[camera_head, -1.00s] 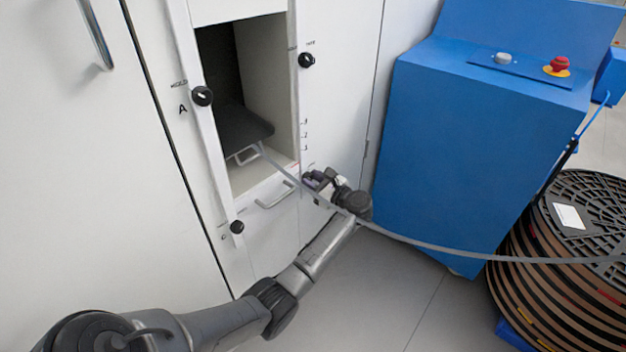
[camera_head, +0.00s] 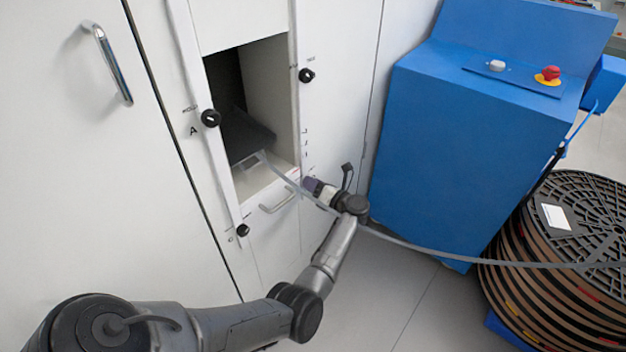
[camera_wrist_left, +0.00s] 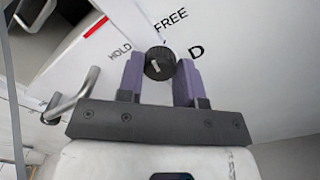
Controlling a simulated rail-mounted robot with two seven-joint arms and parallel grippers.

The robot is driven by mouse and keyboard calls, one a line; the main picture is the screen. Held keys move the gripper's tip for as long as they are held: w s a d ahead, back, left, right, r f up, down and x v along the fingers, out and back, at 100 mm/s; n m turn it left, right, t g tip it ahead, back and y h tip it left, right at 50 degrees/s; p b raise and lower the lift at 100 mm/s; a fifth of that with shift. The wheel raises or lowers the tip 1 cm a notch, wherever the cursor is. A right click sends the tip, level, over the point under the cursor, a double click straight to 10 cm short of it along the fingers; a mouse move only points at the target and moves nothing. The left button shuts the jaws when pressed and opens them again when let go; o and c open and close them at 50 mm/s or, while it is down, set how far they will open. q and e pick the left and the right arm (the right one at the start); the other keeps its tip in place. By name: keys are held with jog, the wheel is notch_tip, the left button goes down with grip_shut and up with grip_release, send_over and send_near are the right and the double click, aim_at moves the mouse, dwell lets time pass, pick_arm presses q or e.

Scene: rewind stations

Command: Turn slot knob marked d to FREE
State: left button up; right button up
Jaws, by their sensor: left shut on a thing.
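The slot knob marked D (camera_wrist_left: 159,63) is round and black with a white pointer mark, in the left wrist view. HOLD is printed to its left, FREE above it and the letter D to its right. I cannot tell which label the pointer is aimed at. My left gripper (camera_head: 309,185) has its purple fingers on either side of the knob and is shut on it. In the head view this gripper is at the cabinet front, right of the lower drawer handle, and hides knob D. My right gripper is not in view.
Knob A (camera_head: 211,118), an upper right knob (camera_head: 307,75) and a lower left knob (camera_head: 243,230) surround the open slot (camera_head: 262,95). A grey strap (camera_head: 450,252) runs from the slot past my wrist to the reel stack (camera_head: 565,225). A blue machine (camera_head: 455,140) stands right.

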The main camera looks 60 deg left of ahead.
pick_arm(q)
jog(key=shift+m+p, duration=1.65)
jog(key=shift+m, duration=1.85)
jog(key=o, duration=0.9)
jog(key=shift+o, duration=0.2)
jog(key=p+v, duration=0.2)
jog(key=v, duration=1.2)
jog(key=shift+a, duration=0.15)
